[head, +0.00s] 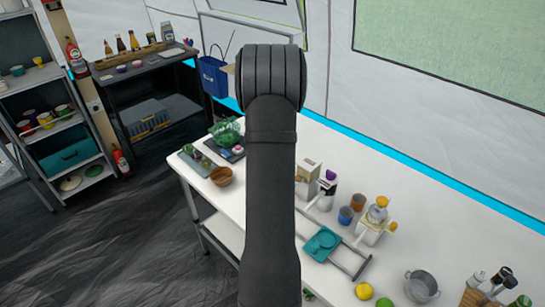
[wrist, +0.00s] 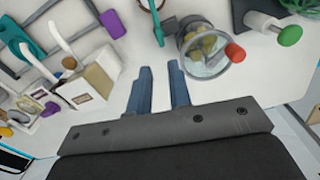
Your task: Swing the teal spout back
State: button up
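I cannot tell exactly where the strip joins. In the head view I cannot make it out among the cartons and dispensers (head: 308,175). My gripper (wrist: 160,67) is open and empty, its two blue fingers apart over the white tabletop. It is well to the right of the teal strip in the wrist view. In the head view my arm hides the gripper.
In the wrist view, a glass jar with a red knob (wrist: 208,50) stands just beyond the fingers, and a green knob (wrist: 290,36) is farther right. The white table (head: 455,235) also carries a teal tray (head: 322,243), a metal pot (head: 421,286) and a brown bowl (head: 221,176).

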notch_tip(320, 180, down, 11)
dwell(0.3)
grip_shut()
